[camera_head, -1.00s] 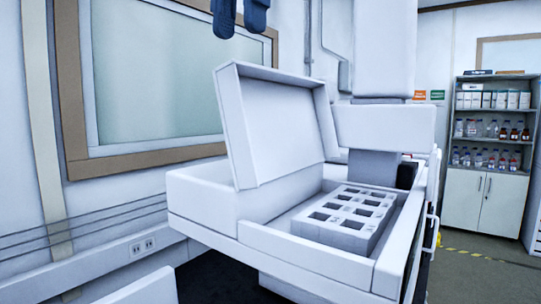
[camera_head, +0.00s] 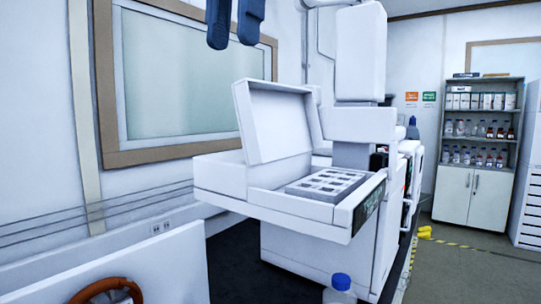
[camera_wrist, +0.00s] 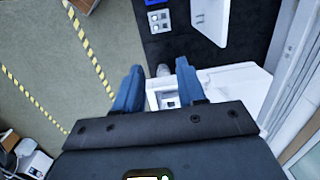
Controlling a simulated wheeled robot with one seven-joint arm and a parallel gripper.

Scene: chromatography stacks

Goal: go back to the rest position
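My gripper (camera_head: 236,22) shows at the top of the head view as two dark blue fingers pointing down, with a clear gap between them. In the wrist view my gripper (camera_wrist: 157,88) also has its two blue fingers apart, with nothing seen held between them. A white instrument (camera_head: 290,206) stands below and beyond it, its lid (camera_head: 283,123) raised. A grey tray (camera_head: 318,190) with several square wells sits in the instrument's open bay. My gripper is apart from the instrument in the head view.
A blue-capped bottle (camera_head: 341,286) and an orange-brown ring (camera_head: 104,289) show at the front. A shelf cabinet (camera_head: 480,150) with bottles stands at the back right. Yellow-striped tape (camera_head: 445,243) marks the open floor. A framed window (camera_head: 180,75) is on the left wall.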

